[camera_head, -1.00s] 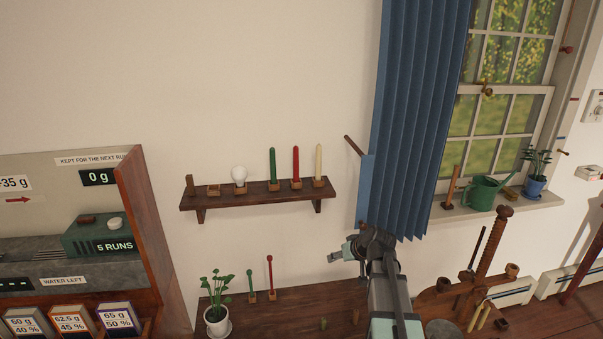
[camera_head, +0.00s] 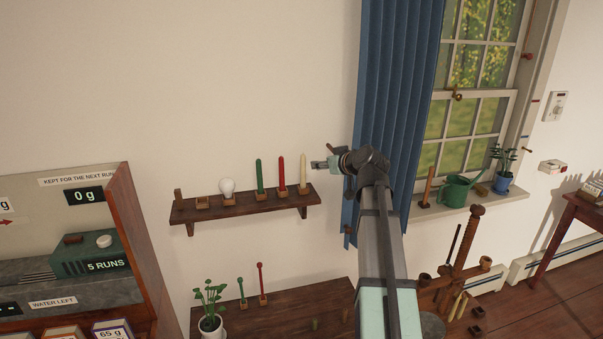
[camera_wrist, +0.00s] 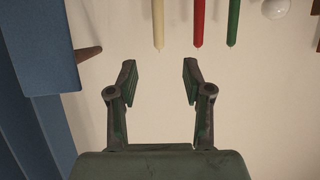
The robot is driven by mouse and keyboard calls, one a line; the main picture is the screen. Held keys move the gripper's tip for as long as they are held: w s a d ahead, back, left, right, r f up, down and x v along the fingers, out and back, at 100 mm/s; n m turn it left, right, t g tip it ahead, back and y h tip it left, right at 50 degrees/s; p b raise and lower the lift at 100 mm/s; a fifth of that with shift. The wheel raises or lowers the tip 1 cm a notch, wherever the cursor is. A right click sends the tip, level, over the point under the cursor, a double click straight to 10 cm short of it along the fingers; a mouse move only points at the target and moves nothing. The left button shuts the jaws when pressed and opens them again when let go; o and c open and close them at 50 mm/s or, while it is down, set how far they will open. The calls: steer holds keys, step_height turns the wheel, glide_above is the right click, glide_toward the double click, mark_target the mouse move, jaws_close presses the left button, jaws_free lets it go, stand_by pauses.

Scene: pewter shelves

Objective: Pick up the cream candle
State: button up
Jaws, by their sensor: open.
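The cream candle (camera_head: 303,169) stands upright in a small wooden holder at the right end of the wall shelf. In the wrist view the cream candle (camera_wrist: 158,22) shows at the top, just beyond and between the open fingers. My gripper (camera_head: 318,165) is close to the right of the candle in the head view. In the wrist view my gripper (camera_wrist: 157,82) is open and empty, with clear space between its fingers and the candle's tip. The candle's lower part is out of the wrist view.
A red candle (camera_head: 282,172) and a green candle (camera_head: 260,176) stand left of the cream one, then a white bulb (camera_head: 227,186). The wooden shelf (camera_head: 240,209) holds them. A blue curtain (camera_head: 400,90) and a wooden peg (camera_wrist: 88,53) are close beside my gripper.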

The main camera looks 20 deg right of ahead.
mark_target(305, 160)
steer(key=p+x, duration=0.2)
steer(key=x, duration=0.7)
steer(key=shift+w+p, duration=0.4)
steer(key=shift+p, duration=0.15)
steer(key=p+x, duration=0.1)
steer(key=x, duration=0.1)
steer(key=p+x, duration=0.1)
steer(key=x, duration=0.1)
steer(key=shift+w+r, duration=0.15)
steer(key=shift+r, duration=0.05)
steer(key=shift+w+f, duration=0.15)
steer(key=shift+f, duration=0.05)
jaws_close()
